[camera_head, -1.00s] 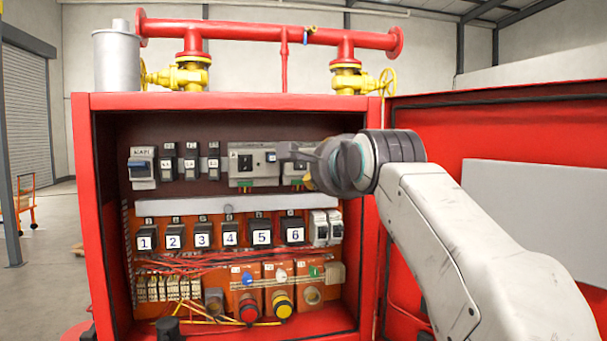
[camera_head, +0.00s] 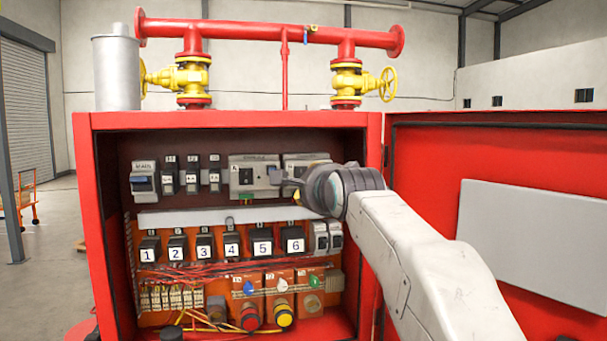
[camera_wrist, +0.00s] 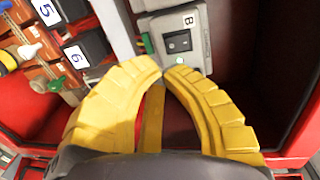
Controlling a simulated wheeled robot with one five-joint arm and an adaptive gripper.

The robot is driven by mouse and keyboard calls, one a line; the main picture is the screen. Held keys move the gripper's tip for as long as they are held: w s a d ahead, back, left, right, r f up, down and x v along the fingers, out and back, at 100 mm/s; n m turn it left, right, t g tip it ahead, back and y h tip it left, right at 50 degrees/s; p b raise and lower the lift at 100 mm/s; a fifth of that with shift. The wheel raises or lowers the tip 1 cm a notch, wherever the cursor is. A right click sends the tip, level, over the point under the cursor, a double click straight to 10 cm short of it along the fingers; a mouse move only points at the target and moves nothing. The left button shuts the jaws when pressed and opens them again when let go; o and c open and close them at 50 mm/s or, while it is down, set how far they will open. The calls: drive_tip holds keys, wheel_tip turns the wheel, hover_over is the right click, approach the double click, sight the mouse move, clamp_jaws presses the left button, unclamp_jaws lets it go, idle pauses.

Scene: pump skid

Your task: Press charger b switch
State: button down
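The charger B unit (camera_wrist: 170,35) is a grey box marked B in the wrist view, with a black rocker switch (camera_wrist: 178,41) and a small green light below it. In the head view charger B (camera_head: 305,160) is partly hidden behind my gripper (camera_head: 283,181). My gripper's yellow fingers (camera_wrist: 164,67) point at the unit in the wrist view. Their tips are drawn together with nothing held between them, just below the switch in the picture. I cannot tell whether they touch the unit. Charger A (camera_head: 247,177) is to its left.
The red cabinet (camera_head: 84,220) has its door (camera_head: 430,190) open on the right. Numbered black breakers (camera_head: 263,246) sit in a row below the chargers. Red and yellow buttons (camera_head: 283,314) and loose wires are at the bottom. Red pipes with yellow valves (camera_head: 193,76) run above.

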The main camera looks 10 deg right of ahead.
sight(301, 175)
drive_tip(key=w+p, duration=0.4)
drive_tip(key=w, duration=0.2)
drive_tip(key=shift+f+p, duration=0.3)
drive_tip(key=shift+f, duration=0.15)
drive_tip(key=shift+f, duration=0.1)
drive_tip(key=w+t+b, duration=0.1)
drive_tip(key=b, duration=0.2)
drive_tip(key=shift+s+f+b, duration=0.1)
drive_tip(key=shift+f+b, duration=0.05)
drive_tip(key=shift+b, duration=0.25)
